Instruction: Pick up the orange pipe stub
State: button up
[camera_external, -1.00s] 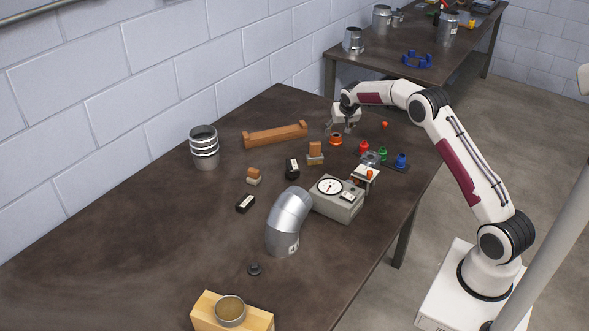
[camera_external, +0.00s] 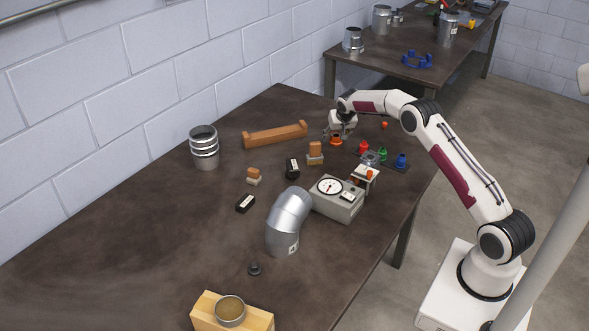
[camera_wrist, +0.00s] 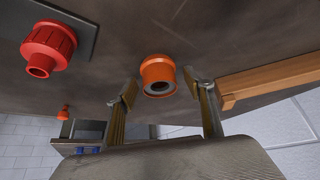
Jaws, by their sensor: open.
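The orange pipe stub (camera_external: 336,140) is a short, ring-like piece with a hole, sitting on the dark table near its far end. It also shows in the wrist view (camera_wrist: 157,72), just beyond the fingertips and centred roughly between them. My gripper (camera_external: 338,132) is open and low over the table, right at the stub. In the wrist view my gripper's two fingers (camera_wrist: 163,90) stand apart on the left and right of the stub, with nothing held. I cannot tell whether either finger touches it.
Red (camera_external: 363,147), green (camera_external: 382,154) and blue (camera_external: 401,160) fittings stand to the right on a dark plate. A small orange piece (camera_external: 385,125) lies beyond. A brown wooden block (camera_external: 275,135) lies to the left. A gauge box (camera_external: 337,205) stands nearer the camera.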

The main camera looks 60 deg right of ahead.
aim_at(336, 135)
jog(key=c, duration=1.2)
jog(key=shift+c, duration=0.2)
jog(key=shift+r, duration=0.15)
jog(key=shift+r, duration=4.9)
